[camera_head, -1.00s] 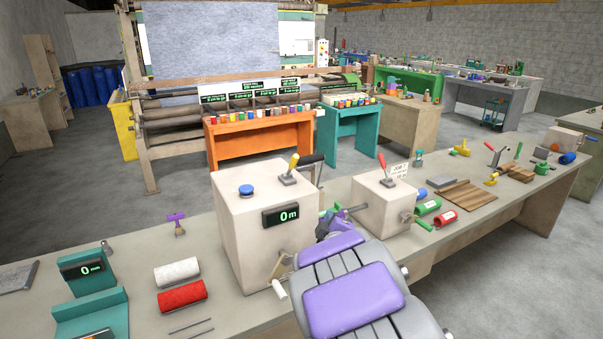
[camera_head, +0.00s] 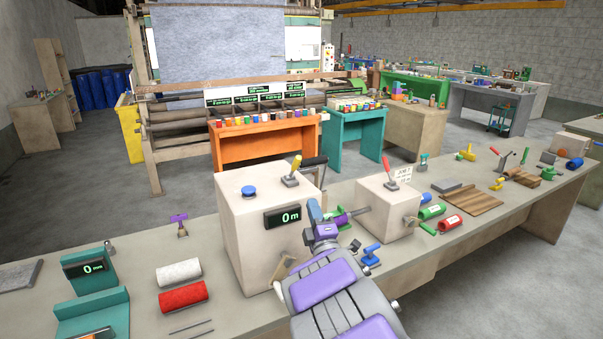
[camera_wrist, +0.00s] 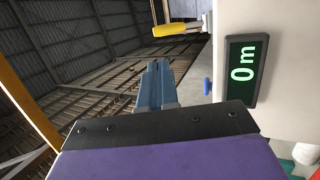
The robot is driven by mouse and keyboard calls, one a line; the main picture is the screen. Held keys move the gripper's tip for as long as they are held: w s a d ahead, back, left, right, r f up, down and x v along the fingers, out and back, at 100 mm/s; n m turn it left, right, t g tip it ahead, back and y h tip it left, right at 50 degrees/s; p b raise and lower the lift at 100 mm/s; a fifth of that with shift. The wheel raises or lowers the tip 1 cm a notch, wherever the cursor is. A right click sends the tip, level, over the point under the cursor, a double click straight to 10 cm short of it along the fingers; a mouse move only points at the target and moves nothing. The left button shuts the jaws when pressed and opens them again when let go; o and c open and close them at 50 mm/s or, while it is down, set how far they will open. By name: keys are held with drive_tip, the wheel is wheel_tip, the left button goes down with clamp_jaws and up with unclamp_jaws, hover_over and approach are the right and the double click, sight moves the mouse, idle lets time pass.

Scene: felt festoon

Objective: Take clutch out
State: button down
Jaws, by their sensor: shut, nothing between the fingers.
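Nothing in view is labelled clutch. A big cream box (camera_head: 262,245) on the bench carries a yellow-handled lever (camera_head: 292,173), tilted up on its top. A red-handled lever (camera_head: 388,170) stands on the smaller cream box (camera_head: 385,215) to the right. My gripper (camera_head: 315,208) is at the right front edge of the big box, below the yellow lever. In the wrist view, my gripper's blue-grey fingers (camera_wrist: 158,75) are shut and empty. The yellow handle (camera_wrist: 178,29) appears beyond their tips, apart from them.
A blue tool (camera_head: 370,256) lies right of my arm. Red (camera_head: 184,296) and white (camera_head: 178,271) rolls lie left.

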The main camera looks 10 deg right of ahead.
sight(299, 163)
drive_tip(key=shift+w, duration=0.1)
drive_tip(key=b+x, duration=0.2)
drive_tip(key=x, duration=1.2)
drive_tip(key=shift+b, duration=0.3)
drive_tip(key=shift+r, duration=0.1)
